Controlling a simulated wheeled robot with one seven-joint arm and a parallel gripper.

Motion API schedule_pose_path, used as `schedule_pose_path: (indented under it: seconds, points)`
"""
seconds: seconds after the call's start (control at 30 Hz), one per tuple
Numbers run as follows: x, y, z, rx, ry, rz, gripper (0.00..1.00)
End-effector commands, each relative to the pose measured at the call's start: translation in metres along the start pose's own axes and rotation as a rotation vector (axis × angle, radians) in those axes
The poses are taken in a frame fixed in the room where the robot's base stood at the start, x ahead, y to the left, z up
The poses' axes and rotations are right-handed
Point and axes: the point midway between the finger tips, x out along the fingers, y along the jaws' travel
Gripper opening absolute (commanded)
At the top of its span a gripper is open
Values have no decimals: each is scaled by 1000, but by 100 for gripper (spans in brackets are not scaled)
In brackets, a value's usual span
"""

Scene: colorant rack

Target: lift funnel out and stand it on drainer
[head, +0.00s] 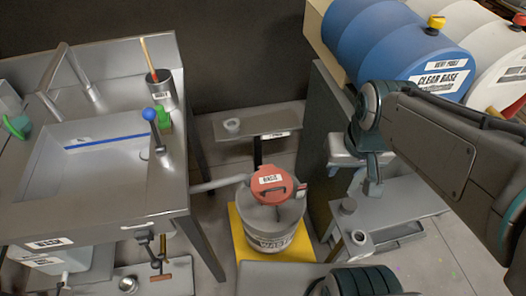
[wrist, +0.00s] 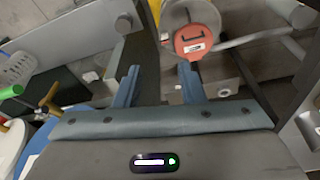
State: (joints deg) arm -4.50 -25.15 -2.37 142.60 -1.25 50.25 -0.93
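My gripper (wrist: 158,76) is open in the wrist view, with two blue-grey fingers apart and nothing between them. In the head view my gripper (head: 372,178) hangs at the right, above a grey bench beside the dark cabinet. I cannot clearly pick out a funnel. Another round, open-topped piece (head: 360,238) is on the low bench at the right.
A waste bucket (head: 272,228) with a red lid (head: 270,185) stands on a yellow mat (head: 240,235). A steel sink (head: 95,170) is at left. A blue drum (head: 395,45) lies on the dark cabinet at right. Bare floor lies around the narrow shelf.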

Motion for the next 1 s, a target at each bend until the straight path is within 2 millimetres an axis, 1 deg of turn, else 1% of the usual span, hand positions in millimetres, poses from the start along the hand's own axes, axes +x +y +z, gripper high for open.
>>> schedule_pose_path:
  seconds: [0.03,0.07,0.1,0.17,0.2,0.27,0.3,0.47,0.5,0.57,0.6,0.8,0.9,1.0]
  points:
    - [26,-5,0,-56,-29,-7,36]
    - [37,-8,-2,-95,-45,-11,36]
    - [54,-13,-3,-154,-68,-16,36]
    - [81,-21,-6,-250,-104,-19,36]
    - [99,-27,-7,-317,-129,-20,36]
    - [126,-35,-8,-415,-165,-17,36]
    - [143,-41,-9,-482,-190,-12,36]
    - [214,-63,-8,-747,-283,24,36]
    - [232,-68,-7,-814,-306,37,36]
    - [258,-76,-5,-915,-338,62,36]
    - [275,-81,-4,-982,-361,80,36]
    - [354,-104,1,-1328,-467,203,36]
    - [389,-117,2,-1500,-517,285,36]
    - [417,-129,2,-1659,-561,372,36]
